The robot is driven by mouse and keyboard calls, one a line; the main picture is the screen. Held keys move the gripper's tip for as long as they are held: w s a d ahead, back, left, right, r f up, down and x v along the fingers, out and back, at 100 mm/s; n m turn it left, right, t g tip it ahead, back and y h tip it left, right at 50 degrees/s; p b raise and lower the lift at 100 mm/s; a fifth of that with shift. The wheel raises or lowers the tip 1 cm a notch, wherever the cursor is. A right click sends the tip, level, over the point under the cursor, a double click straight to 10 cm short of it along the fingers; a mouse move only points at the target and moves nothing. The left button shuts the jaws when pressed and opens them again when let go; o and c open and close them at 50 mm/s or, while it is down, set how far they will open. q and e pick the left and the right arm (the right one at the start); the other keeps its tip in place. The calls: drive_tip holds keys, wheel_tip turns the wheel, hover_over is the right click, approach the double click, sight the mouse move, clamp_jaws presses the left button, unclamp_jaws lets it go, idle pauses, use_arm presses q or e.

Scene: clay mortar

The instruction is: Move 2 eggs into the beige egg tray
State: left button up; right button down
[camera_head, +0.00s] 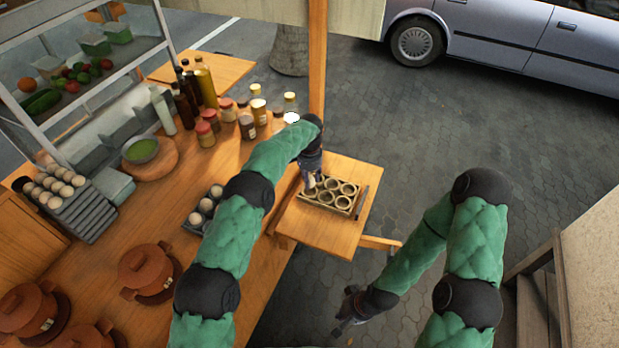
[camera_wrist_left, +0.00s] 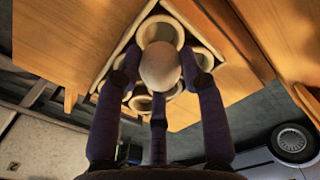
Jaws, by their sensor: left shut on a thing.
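The beige egg tray (camera_head: 345,209) lies on the small wooden side table, and its cups look empty in the head view. My left gripper (camera_head: 310,188) is over the tray's left part. In the left wrist view (camera_wrist_left: 160,72) its fingers are closed around a pale egg (camera_wrist_left: 160,66), with the tray's cups (camera_wrist_left: 160,28) directly behind it. I cannot tell whether the egg touches a cup. More eggs (camera_head: 206,205) sit in a dark grey tray, partly hidden by my left arm. My right gripper (camera_head: 346,324) hangs low over the pavement, away from the tables; its fingers are unclear.
A dark pen-like stick (camera_head: 362,201) lies right of the beige tray. Jars (camera_head: 247,126) and bottles (camera_head: 186,102) crowd the counter's back. Clay pots (camera_head: 146,268) stand at front left. Stacked grey trays with several eggs (camera_head: 55,187) are at far left.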

sight(310, 176)
use_arm(q)
drive_tip(key=shift+f+b, duration=1.35)
drive_tip(key=shift+f, duration=1.1)
idle(1.4)
drive_tip(key=o, duration=0.8)
wheel_tip(310, 176, up, 12)
idle(0.3)
